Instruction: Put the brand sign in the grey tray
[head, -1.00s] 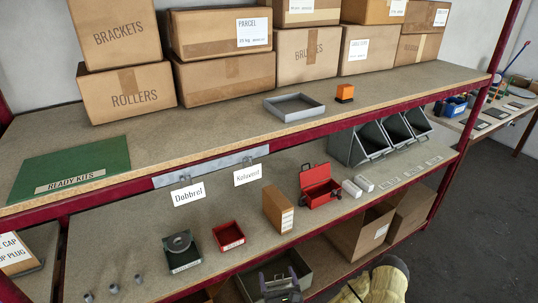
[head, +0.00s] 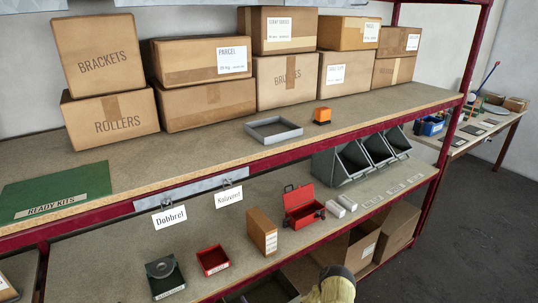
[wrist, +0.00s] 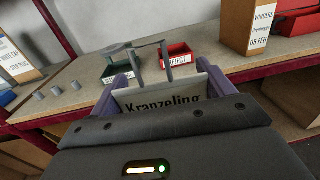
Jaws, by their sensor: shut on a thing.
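The grey tray (head: 284,136) is shallow, open and empty. It sits on the upper shelf in the head view, left of an orange block. My gripper (wrist: 160,92) is shut on a white brand sign (wrist: 158,102) reading "Kranzeling", with thin grey hooks above its top edge. Its lower part is hidden behind the gripper body. In the wrist view the gripper is in front of the lower shelf. Two other signs, "Dobbref" (head: 170,219) and "Kolaverd" (head: 229,197), hang from the upper shelf's front rail.
Cartons (head: 205,103) line the back of the upper shelf, and the orange block (head: 322,115) stands beside the tray. A green mat (head: 60,188) lies at left. Below are a red reject tray (head: 212,260), a brown box (head: 262,232) and a red toolbox (head: 303,207). The shelf left of the tray is clear.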

